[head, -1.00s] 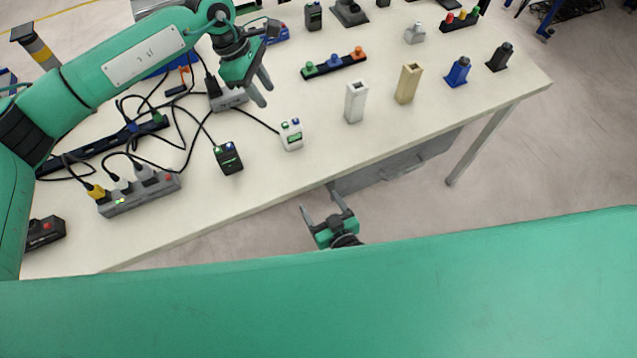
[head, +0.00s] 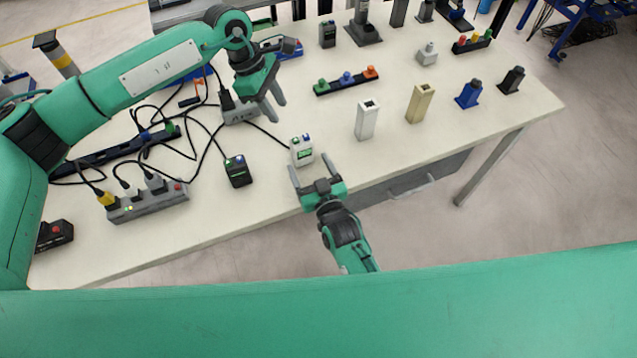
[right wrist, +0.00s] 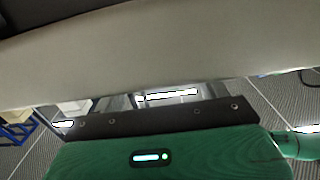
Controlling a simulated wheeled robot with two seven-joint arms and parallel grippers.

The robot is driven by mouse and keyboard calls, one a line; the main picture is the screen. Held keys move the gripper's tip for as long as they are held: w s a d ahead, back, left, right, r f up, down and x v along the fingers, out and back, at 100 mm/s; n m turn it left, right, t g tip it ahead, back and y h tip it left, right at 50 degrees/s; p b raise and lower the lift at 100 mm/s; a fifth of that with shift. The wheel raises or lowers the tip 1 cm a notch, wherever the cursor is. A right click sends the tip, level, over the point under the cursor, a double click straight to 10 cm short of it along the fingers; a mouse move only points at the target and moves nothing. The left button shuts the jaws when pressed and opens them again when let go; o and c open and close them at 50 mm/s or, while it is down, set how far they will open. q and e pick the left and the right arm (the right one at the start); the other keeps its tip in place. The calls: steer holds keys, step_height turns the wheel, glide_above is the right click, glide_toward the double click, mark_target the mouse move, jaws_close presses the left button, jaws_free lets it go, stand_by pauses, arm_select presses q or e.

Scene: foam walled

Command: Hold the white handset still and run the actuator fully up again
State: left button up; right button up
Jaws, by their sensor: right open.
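The white handset (head: 302,151) stands near the table's front edge, with a blue and a green button on top and a greenish patch on its front. My right gripper (head: 309,164) is open just in front of it, its fingers spread toward either side; I cannot tell whether they touch it. My left gripper (head: 278,110) is open and empty above the table, behind and left of the handset. A grey column on a dark base (head: 363,30) at the back may be the actuator; I cannot tell for sure. The right wrist view does not show the handset.
A dark handset (head: 238,171) stands left of the white one, with cables and a power strip (head: 148,201) farther left. A white post (head: 367,121) and a tan post (head: 419,103) stand to the right. A button bar (head: 346,81) lies behind.

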mark_target(305, 157)
steer(key=shift+x, duration=1.85)
steer(key=shift+c, duration=0.4)
steer(key=c, duration=1.1)
arm_select(q)
jaws_close()
arm_select(e)
steer(key=shift+o, duration=0.2)
